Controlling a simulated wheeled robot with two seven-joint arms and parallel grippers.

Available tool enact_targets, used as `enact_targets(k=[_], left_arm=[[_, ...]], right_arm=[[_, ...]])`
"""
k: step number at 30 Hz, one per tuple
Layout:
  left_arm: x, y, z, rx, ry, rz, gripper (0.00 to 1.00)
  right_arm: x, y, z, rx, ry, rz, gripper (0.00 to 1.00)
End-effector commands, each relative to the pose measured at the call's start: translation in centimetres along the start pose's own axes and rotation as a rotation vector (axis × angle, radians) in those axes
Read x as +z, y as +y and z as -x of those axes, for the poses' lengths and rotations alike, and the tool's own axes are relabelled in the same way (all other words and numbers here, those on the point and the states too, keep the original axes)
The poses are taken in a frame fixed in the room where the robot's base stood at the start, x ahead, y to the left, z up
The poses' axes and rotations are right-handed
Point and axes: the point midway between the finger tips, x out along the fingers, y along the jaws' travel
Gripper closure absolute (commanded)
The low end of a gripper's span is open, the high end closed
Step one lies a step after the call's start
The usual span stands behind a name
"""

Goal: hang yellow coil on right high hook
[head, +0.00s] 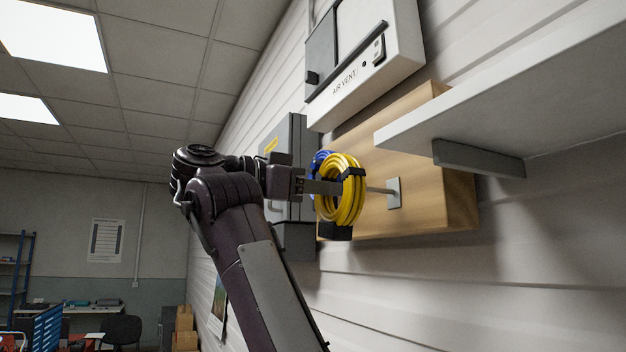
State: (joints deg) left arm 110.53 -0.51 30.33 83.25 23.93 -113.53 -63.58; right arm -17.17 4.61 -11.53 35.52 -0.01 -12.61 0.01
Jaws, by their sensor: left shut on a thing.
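The yellow coil (348,205), a bundle of hose with black ties, is at the middle of the head view, in front of the wooden board (445,205). My left gripper (328,187) reaches in from the left and is shut on the coil's near left side. A metal hook (380,190) sticks out from a small plate (393,193) on the board, and its outer end is hidden by the coil. I cannot tell whether the coil is around the hook or beside it. My right gripper is not in view.
A blue coil (319,158) shows partly behind the yellow one. A white air vent box (375,75) is above, a pale shelf (515,95) juts out at the upper right, and a grey cabinet (290,135) stands behind my gripper. The wall below the board is clear.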

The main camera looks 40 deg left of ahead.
Motion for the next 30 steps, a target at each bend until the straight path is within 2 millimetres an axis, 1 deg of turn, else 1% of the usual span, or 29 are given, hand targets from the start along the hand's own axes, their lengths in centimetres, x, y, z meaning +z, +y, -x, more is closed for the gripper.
enact_targets(k=[1,6,30], left_arm=[[-0.2,0.0,-0.3,0.0,0.001,0.001,1.0],[-0.1,0.0,-1.3,-0.001,0.001,0.002,1.0],[-0.1,0.0,-6.1,0.0,0.001,0.001,1.0]], right_arm=[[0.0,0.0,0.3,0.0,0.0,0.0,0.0],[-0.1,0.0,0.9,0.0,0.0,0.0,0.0],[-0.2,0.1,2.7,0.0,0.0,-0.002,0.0]])
